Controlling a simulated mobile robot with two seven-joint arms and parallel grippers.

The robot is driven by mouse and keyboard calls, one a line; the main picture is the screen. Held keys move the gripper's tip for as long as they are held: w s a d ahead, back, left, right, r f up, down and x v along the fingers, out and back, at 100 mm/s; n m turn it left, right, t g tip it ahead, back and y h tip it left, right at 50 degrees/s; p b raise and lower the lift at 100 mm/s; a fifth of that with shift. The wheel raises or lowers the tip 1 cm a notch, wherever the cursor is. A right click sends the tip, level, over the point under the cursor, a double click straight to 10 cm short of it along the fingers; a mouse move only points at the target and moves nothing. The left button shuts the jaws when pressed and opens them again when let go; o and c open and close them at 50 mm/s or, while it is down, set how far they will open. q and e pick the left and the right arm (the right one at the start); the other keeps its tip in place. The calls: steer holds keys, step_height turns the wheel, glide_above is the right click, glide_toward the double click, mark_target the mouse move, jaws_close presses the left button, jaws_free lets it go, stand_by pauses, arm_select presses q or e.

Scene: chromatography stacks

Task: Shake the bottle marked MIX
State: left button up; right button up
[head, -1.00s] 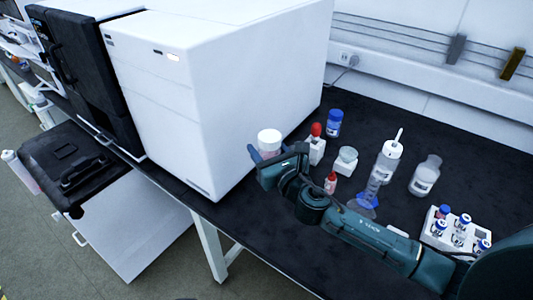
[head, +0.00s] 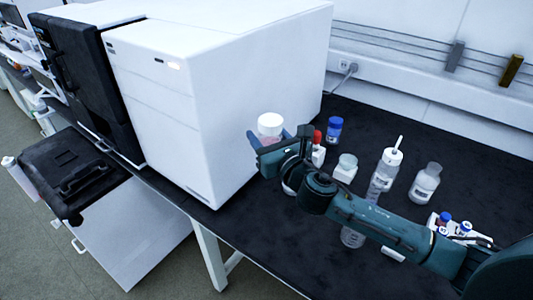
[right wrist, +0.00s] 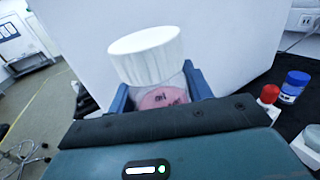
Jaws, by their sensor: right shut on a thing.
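My right gripper (head: 268,139) is shut on a bottle with a wide white ribbed cap (head: 270,122). In the right wrist view the bottle's pink label (right wrist: 162,98) shows between the two blue fingers, with small dark marks that I cannot read. The bottle is slightly tilted and held up beside the white instrument, apart from the bench top as far as I can see. Its lower part is hidden by my gripper. My left gripper is not in view.
The white instrument (head: 215,90) stands close behind the held bottle. On the black bench (head: 470,150) are a blue-capped bottle (head: 334,128), a red-capped bottle (head: 317,150), a white-topped wash bottle (head: 385,170), a clear bottle (head: 426,184) and a vial rack, partly behind my arm.

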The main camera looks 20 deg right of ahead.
step_height(320, 180, down, 8)
stand_by(1.0)
